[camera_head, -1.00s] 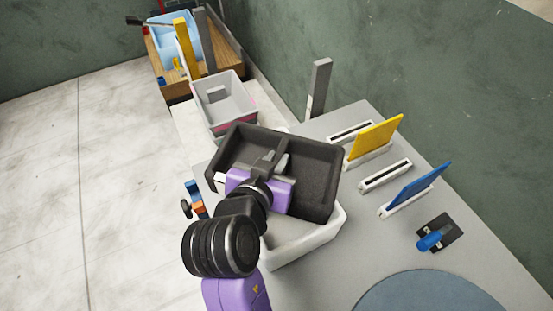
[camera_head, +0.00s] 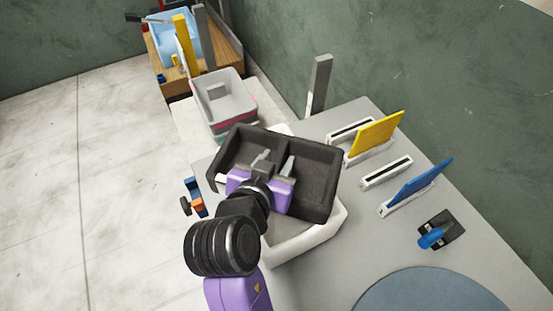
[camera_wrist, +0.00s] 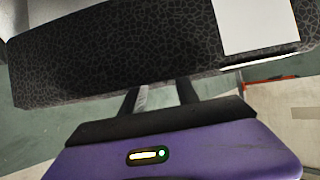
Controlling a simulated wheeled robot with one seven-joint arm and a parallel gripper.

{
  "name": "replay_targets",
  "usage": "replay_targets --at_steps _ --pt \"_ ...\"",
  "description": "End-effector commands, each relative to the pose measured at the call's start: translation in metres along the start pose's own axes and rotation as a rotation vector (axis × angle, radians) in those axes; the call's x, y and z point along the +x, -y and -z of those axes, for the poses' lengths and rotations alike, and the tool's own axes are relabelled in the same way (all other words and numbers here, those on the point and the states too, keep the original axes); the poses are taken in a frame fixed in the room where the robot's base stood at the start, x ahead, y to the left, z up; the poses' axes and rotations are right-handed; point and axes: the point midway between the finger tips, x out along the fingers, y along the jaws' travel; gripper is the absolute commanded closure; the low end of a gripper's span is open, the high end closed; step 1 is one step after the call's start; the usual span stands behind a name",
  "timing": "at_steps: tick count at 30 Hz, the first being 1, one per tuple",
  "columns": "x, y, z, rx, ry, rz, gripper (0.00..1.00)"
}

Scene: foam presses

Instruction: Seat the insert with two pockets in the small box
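The dark grey insert (camera_head: 318,178) has two pockets with a divider between them. It lies over the white small box (camera_head: 312,241), slightly askew. The box's near rim and part of its inside show below the insert, and the insert's left end reaches to or past the box's left rim. I cannot tell whether it touches the box. My gripper (camera_head: 276,163) is at the insert's divider, with its two fingers spread apart. In the wrist view the insert's dark speckled wall (camera_wrist: 120,50) fills the top, just beyond my fingers (camera_wrist: 163,97).
A grey bin (camera_head: 222,94) stands behind on a pale surface. At right on the grey table (camera_head: 310,288) are slotted holders with a yellow panel (camera_head: 376,134) and a blue panel (camera_head: 420,183). A blue-handled tool (camera_head: 432,238) and a round blue-grey disc (camera_head: 430,295) lie nearer. A grey post (camera_head: 319,85) rises behind.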

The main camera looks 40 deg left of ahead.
Motion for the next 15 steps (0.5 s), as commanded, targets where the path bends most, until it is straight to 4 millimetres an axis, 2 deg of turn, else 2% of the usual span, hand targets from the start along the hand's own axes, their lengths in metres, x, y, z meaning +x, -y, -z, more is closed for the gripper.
replay_targets --at_steps 10,14,15 --pt "-0.002 0.000 0.003 0.000 0.000 0.001 0.63" --pt "-0.009 0.001 0.015 0.000 -0.001 0.002 0.63" --pt "-0.013 0.001 0.011 -0.001 -0.001 0.002 0.63"
